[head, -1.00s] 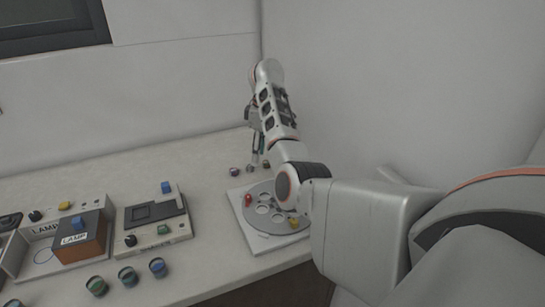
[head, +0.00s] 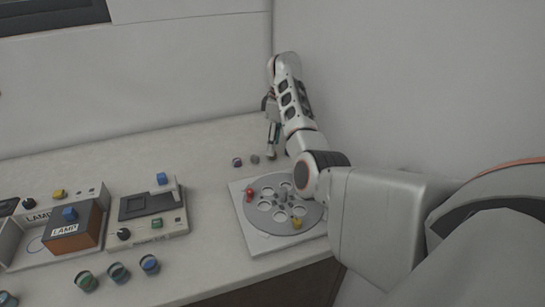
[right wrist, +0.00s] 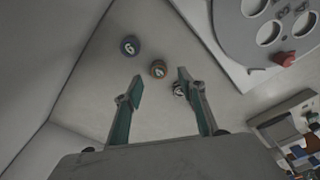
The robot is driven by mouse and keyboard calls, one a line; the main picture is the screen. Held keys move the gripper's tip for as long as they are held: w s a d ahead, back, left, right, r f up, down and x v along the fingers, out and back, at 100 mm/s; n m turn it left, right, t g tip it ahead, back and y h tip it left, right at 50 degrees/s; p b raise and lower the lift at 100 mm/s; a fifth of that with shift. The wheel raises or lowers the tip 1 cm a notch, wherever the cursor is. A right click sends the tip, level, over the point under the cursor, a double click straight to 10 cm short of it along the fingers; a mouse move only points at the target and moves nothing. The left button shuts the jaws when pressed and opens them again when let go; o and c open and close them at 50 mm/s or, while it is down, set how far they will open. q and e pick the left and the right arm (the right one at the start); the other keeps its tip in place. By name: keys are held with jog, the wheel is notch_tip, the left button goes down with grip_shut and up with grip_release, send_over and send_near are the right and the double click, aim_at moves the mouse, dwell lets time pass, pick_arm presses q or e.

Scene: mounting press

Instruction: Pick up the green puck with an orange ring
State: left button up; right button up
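A dark green puck with an orange ring (right wrist: 158,69) stands on the table in the right wrist view, just beyond and between my right fingertips. A blue puck (right wrist: 130,45) stands farther off to its upper left. Another puck (right wrist: 180,89) is partly covered by one finger. My right gripper (right wrist: 160,83) is open and empty, and touches no puck that I can see. In the head view my right gripper (head: 272,150) points down by the back wall. Two small pucks show left of it, one grey-brown (head: 255,158) and one dark (head: 237,161). My left gripper is out of view.
A white plate with a grey disc of round holes (head: 262,241) lies in front of my right gripper, with red (head: 249,194) and yellow (head: 297,223) knobs. Control boxes (head: 178,223) and several pucks (head: 118,272) stand left. Walls close off the back and right.

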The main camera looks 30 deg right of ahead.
notch_tip(320, 180, down, 3)
jog(key=shift+w+f, duration=0.15)
jog(key=shift+f, duration=0.05)
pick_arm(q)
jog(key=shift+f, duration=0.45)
pick_arm(e)
jog(key=c, duration=1)
